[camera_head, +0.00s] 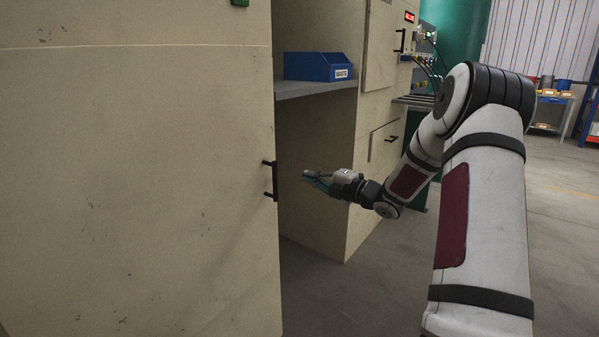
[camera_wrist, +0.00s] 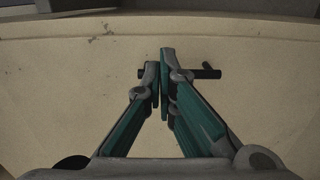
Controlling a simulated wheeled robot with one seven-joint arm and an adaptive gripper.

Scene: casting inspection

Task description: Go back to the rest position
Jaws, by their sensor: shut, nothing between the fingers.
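My gripper (camera_head: 306,175) is at the end of my outstretched arm, in the middle of the head view. It points left, to the right of a black door handle (camera_head: 270,181) on a large beige door (camera_head: 140,180). A gap shows between the gripper and the handle in the head view. In the wrist view, my gripper's green and grey fingers (camera_wrist: 161,62) are together with nothing between them. The black handle (camera_wrist: 208,72) shows behind the fingertips there, partly hidden by them.
A blue bin (camera_head: 318,67) with a label sits on a grey shelf (camera_head: 310,89) in the open bay. A beige cabinet with another black handle (camera_head: 391,139) stands beside my forearm. A worktable (camera_head: 553,97) stands far right. Grey floor (camera_head: 560,220) is clear at right.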

